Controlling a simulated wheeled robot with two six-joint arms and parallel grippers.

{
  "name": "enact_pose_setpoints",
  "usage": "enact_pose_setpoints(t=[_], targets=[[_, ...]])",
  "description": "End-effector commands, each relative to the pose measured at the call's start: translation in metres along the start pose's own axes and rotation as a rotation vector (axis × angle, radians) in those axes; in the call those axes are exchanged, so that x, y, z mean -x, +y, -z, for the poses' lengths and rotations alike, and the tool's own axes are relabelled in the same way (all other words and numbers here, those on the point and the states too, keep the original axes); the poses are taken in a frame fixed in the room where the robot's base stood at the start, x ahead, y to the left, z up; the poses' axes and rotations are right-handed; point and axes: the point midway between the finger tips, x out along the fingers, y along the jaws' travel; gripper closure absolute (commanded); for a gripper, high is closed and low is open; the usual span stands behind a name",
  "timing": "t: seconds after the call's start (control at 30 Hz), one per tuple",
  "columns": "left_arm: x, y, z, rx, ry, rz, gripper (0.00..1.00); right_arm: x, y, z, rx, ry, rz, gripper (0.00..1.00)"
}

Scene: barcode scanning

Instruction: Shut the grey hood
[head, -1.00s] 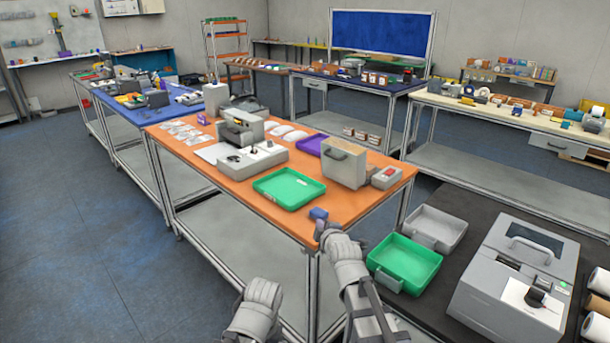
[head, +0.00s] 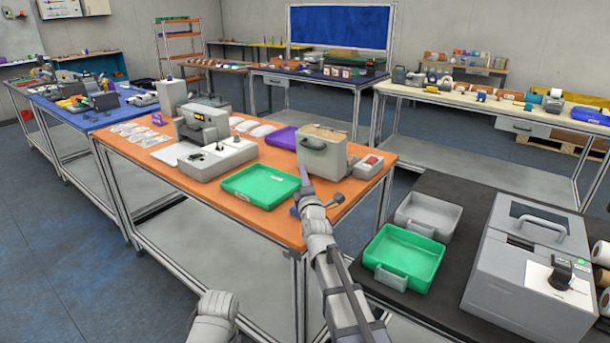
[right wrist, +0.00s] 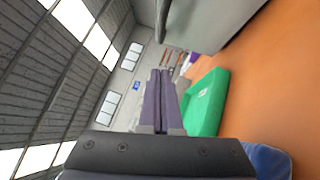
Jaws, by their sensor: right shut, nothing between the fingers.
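The grey hood looks to be the tall grey box-like cover (head: 321,158) with a dark handle (head: 314,143) on its front, on the orange table. Its brownish top faces up. In the right wrist view the grey cover (right wrist: 207,22) fills the top, with its handle at its left edge. My right gripper (head: 304,178) is shut and empty, just in front of the cover and below its handle, seemingly apart from it. Its closed fingers (right wrist: 160,85) also show in the right wrist view. Part of my left arm shows at the bottom, without fingers.
A green tray (head: 234,192) lies left of my right gripper. A small grey device (head: 368,166) stands right of the cover. A grey machine (head: 500,290) stands on the dark table (head: 443,182).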

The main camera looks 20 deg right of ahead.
Motion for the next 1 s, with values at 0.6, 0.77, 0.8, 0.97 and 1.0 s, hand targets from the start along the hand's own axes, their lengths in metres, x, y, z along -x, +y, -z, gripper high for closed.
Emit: enact_pose_setpoints(t=[0.6, 0.77, 0.8, 0.97, 1.0], targets=[[0.023, -0.002, -0.001, 0.000, 0.000, 0.000, 0.00, -0.087, 0.000, -0.024, -0.001, 0.000, 0.001, 1.00], [0.024, -0.002, -0.001, 0.000, 0.000, 0.000, 0.00, -0.090, 0.000, -0.028, -0.002, 0.000, 0.002, 1.00], [0.024, -0.002, -0.001, 0.000, 0.000, 0.000, 0.00, -0.090, 0.000, -0.028, -0.001, 0.000, 0.002, 1.00], [0.023, -0.002, -0.001, 0.000, 0.000, 0.000, 0.00, -0.090, -0.001, -0.028, -0.001, 0.000, 0.002, 1.00], [0.023, -0.002, -0.001, 0.000, 0.000, 0.000, 0.00, -0.090, -0.001, -0.028, -0.001, 0.000, 0.002, 1.00]])
